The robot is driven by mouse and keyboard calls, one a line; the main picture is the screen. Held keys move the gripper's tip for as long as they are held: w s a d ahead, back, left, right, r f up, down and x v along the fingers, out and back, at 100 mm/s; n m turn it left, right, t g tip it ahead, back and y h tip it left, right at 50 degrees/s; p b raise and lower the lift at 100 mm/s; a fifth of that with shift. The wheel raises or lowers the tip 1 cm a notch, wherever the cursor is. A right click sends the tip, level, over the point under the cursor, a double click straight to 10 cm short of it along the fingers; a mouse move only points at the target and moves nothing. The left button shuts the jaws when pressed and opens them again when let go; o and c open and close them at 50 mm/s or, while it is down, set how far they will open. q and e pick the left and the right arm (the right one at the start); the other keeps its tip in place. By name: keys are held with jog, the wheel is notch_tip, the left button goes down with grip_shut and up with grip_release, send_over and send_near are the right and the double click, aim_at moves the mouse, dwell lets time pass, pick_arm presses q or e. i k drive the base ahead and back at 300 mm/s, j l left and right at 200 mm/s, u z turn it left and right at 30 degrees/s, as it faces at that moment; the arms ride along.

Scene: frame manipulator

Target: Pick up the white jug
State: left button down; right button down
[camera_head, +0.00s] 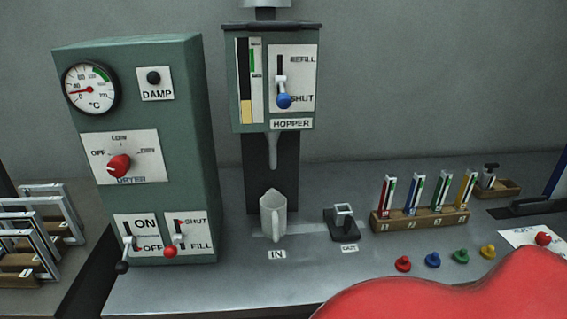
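The white jug (273,216) stands upright on the grey counter, below the hopper's spout and behind the "IN" label. Its handle faces the front and its top looks open. Nothing is touching it except the counter. Neither of my grippers shows in the head view.
The green hopper (273,80) hangs above the jug. A tall green control cabinet (140,150) stands left of it. A small dark holder (343,222) is to the right, then a wooden rack (420,217) of coloured vials. A large red shape (460,295) covers the lower right.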

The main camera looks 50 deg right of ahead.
aim_at(274, 204)
jog(key=z, duration=1.55)
jog(key=j, duration=0.3)
jog(key=k+z, duration=0.05)
